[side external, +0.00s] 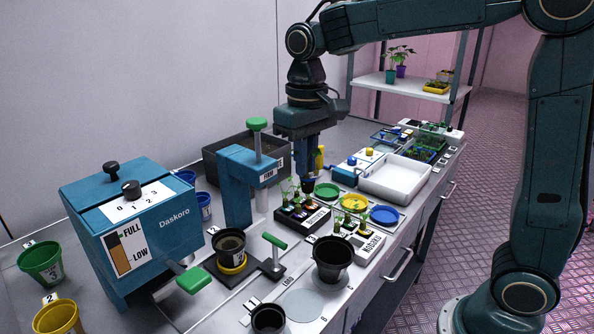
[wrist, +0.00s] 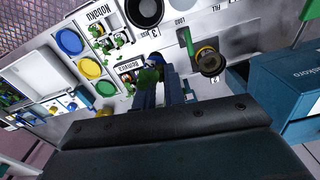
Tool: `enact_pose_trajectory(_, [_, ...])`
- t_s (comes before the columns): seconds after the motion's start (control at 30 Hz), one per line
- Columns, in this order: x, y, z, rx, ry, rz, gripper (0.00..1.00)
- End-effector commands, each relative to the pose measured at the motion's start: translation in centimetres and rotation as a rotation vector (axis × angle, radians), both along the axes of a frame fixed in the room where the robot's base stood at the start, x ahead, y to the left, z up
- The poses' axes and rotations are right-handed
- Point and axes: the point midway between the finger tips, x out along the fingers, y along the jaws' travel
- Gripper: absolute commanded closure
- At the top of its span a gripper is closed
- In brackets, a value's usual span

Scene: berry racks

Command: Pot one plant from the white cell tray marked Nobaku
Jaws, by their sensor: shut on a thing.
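The white cell tray marked Nobaku (side external: 372,244) stands at the front right of the bench with small seedlings in it; it also shows at the top of the wrist view (wrist: 96,14). A dark cell tray (side external: 318,218) with seedlings and a white label lies to its left. My gripper (side external: 309,180) points down above the back of that dark tray, shut on a small plant (wrist: 148,77) with green leaves. The fingers partly hide its plug. An empty-looking black pot (side external: 332,262) stands near the front edge.
The blue Daskoro dispenser (side external: 140,225) and a blue press with a green knob (side external: 257,124) stand at left and behind. Green (side external: 327,190), yellow (side external: 354,203) and blue (side external: 384,215) discs and a white bin (side external: 397,190) lie to the right.

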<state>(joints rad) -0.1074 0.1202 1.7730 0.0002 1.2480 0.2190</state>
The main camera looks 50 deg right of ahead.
Motion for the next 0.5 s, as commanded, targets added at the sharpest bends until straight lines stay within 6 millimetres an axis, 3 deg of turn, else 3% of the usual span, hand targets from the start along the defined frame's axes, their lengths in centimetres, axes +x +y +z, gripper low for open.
enact_pose_trajectory(0.3, [-2.7, 1.7, 0.1, 0.0, 0.001, -0.048, 1.0])
enact_pose_trajectory(0.5, [-1.1, 2.5, -0.5, -0.001, 0.002, -0.053, 1.0])
